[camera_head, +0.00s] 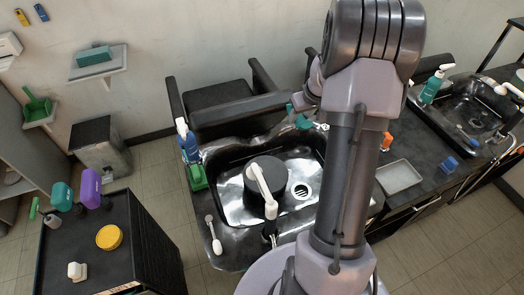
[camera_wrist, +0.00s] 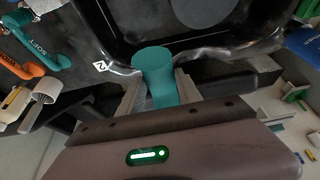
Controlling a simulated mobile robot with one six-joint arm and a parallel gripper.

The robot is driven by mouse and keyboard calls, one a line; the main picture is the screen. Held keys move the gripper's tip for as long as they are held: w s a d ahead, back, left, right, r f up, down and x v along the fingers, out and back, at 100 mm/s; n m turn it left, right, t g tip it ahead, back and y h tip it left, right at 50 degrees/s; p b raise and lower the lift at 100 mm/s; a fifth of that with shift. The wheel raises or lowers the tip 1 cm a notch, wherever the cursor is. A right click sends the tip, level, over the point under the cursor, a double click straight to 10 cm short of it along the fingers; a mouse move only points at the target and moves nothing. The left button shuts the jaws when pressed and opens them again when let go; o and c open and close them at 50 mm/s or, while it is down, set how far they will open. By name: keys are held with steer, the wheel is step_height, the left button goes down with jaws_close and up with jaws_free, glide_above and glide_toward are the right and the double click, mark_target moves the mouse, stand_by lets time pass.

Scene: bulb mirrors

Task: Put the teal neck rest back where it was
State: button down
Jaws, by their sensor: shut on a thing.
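My gripper (camera_wrist: 158,97) is shut on the teal neck rest (camera_wrist: 155,66), a smooth rounded teal piece between the two fingers in the wrist view. Its front end is over the dark rim of the wash basin (camera_wrist: 215,57); I cannot tell whether it touches the rim. In the head view a small part of the teal neck rest (camera_head: 302,121) shows at the basin's back edge, beside my arm. My arm hides most of the gripper there. The black basin (camera_head: 232,214) stands in front of a dark salon chair (camera_head: 218,94).
A white faucet (camera_head: 262,188) and black round thing stand in the basin. A blue bottle (camera_head: 187,147) and green item (camera_head: 196,177) are at its left rim. A grey tray (camera_head: 398,177) lies right. Orange and teal tools (camera_wrist: 36,53) lie left in the wrist view.

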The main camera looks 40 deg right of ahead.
step_height(320, 180, down, 14)
steer(key=r+b, duration=0.1)
steer(key=b, duration=1.1)
glide_toward(257, 139)
steer(key=shift+w+d+f, duration=0.4)
steer(key=shift+w+f, duration=0.4)
steer(key=shift+f, duration=0.05)
steer(key=f, duration=0.1)
steer(key=f+b, duration=0.2)
steer(key=f, duration=0.1)
steer(key=shift+w+a, duration=0.1)
steer(key=shift+w, duration=0.15)
steer(key=shift+r, duration=0.3)
steer(key=shift+f, duration=0.15)
steer(key=c, duration=0.8)
jaws_free()
